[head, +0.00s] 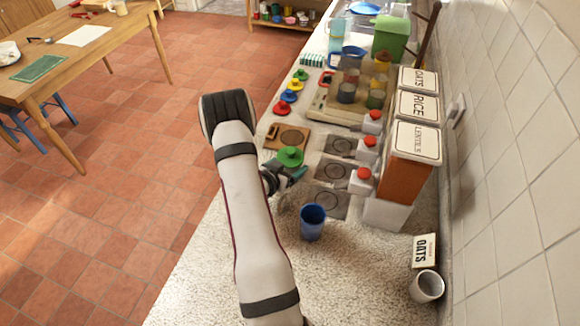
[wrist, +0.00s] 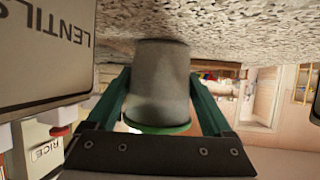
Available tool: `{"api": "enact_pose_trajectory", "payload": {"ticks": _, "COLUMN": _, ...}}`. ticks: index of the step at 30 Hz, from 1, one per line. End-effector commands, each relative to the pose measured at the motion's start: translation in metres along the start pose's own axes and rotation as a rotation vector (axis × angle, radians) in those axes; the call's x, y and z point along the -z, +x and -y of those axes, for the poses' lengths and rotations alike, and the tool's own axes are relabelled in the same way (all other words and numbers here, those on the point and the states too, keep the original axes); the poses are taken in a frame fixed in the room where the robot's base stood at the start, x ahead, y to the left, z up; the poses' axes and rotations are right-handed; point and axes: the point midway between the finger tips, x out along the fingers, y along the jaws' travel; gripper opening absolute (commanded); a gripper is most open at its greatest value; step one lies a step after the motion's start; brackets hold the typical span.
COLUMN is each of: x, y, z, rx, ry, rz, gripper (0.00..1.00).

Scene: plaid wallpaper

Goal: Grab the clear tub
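A greyish see-through tub with a green rim (wrist: 160,85) fills the middle of the wrist view. That view is upside down, with the counter at the top and the green rim low. My gripper (wrist: 160,78) has its two dark green fingers on either side of the tub. The fingertips lie right beside its walls; whether they press on it is not clear. In the head view, my gripper (head: 285,178) is beside a green round lid (head: 290,157) on the counter. My arm hides much of what is under that lid.
A blue cup (head: 313,221) stands close to the right of my arm. White bottles with red caps (head: 361,181) and labelled canisters (head: 415,142) line the wall side. The front counter is mostly clear.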

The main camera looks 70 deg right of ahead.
Motion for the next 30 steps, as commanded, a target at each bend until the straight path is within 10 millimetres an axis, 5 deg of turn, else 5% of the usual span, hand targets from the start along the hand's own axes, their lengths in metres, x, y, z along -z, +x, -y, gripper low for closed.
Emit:
{"api": "enact_pose_trajectory", "payload": {"ticks": 2, "x": 0.000, "y": 0.000, "z": 0.000, "rx": 0.000, "ry": 0.000, "rz": 0.000, "gripper": 0.60}}
{"api": "enact_pose_trajectory", "payload": {"ticks": 12, "x": 0.000, "y": 0.000, "z": 0.000, "rx": 0.000, "ry": 0.000, "rz": 0.000, "gripper": 0.00}}
{"api": "enact_pose_trajectory", "payload": {"ticks": 22, "x": 0.008, "y": -0.004, "z": 0.001, "rx": 0.001, "ry": 0.002, "rz": -0.002, "gripper": 0.00}}
{"api": "enact_pose_trajectory", "payload": {"ticks": 30, "x": 0.067, "y": -0.032, "z": 0.001, "rx": 0.002, "ry": 0.005, "rz": -0.004, "gripper": 0.00}}
